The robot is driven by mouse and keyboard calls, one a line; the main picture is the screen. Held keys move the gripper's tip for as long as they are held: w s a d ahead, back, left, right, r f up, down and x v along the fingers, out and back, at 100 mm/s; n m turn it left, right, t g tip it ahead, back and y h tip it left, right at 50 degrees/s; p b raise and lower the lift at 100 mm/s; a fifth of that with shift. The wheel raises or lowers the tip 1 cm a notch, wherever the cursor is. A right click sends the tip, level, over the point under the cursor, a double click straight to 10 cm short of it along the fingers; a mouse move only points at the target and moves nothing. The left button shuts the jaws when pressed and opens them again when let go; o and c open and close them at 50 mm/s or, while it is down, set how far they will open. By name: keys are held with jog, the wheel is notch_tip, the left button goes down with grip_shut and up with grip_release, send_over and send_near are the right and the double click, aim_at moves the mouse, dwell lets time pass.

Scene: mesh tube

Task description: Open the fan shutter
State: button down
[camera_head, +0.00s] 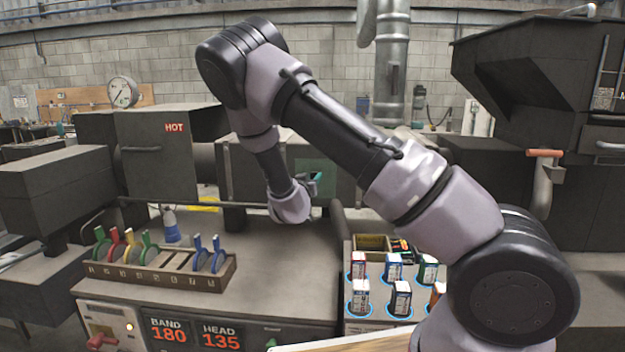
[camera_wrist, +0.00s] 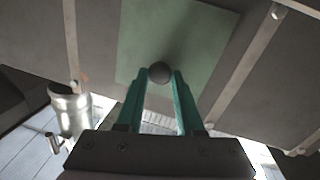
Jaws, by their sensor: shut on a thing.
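The fan shutter appears as a flat green plate (camera_wrist: 190,35) with a round dark knob (camera_wrist: 160,72) in the wrist view. In the head view the green plate (camera_head: 327,168) sits on the dark machine housing behind my gripper. My gripper (camera_head: 317,178) reaches it from the front. In the wrist view its two teal fingers (camera_wrist: 160,76) lie on either side of the knob, shut on it. How far the plate stands open cannot be told. My wrist and fingers hide part of it in the head view.
A tray of small boxes (camera_head: 376,322) is at right, below my arm. A dark hot box (camera_head: 157,160) stands left of the plate.

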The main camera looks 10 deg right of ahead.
jog(key=shift+d, duration=0.1)
dwell(0.5)
jog(key=s+d, duration=0.2)
jog(key=d, duration=0.5)
jog(key=shift+d, duration=0.25)
jog(key=shift+s, duration=0.1)
jog(key=c, duration=0.5)
grip_release()
jog(key=shift+c, duration=0.2)
jog(key=v, duration=1)
jog(key=shift+s, duration=0.35)
jog(key=shift+a, duration=0.15)
